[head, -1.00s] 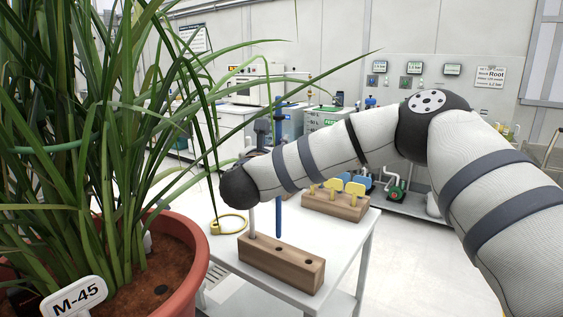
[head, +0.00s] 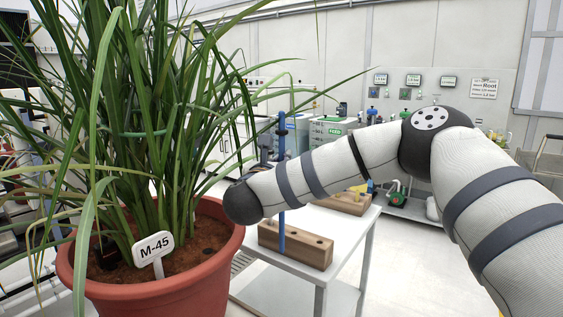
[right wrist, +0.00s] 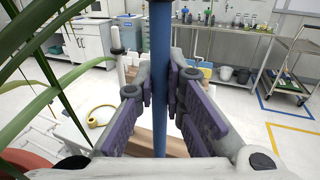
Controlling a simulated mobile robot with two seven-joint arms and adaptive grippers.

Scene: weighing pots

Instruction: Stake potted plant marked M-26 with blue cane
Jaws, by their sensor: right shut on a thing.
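The potted plant (head: 150,150) in the head view has long green leaves, a terracotta pot (head: 190,290) and a white label (head: 153,248) reading M-45. No M-26 label shows. The blue cane (head: 282,135) stands upright, its middle hidden behind my right forearm. Its lower end overlaps the front of the wooden block (head: 312,252) and looks clear of it. In the right wrist view, my right gripper (right wrist: 162,90) has its purple pads closed on the blue cane (right wrist: 160,35). My left gripper is not in view.
The wooden block stands on a white table (head: 340,270), with a second block (head: 345,203) behind. Leaves reach close to my right arm.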

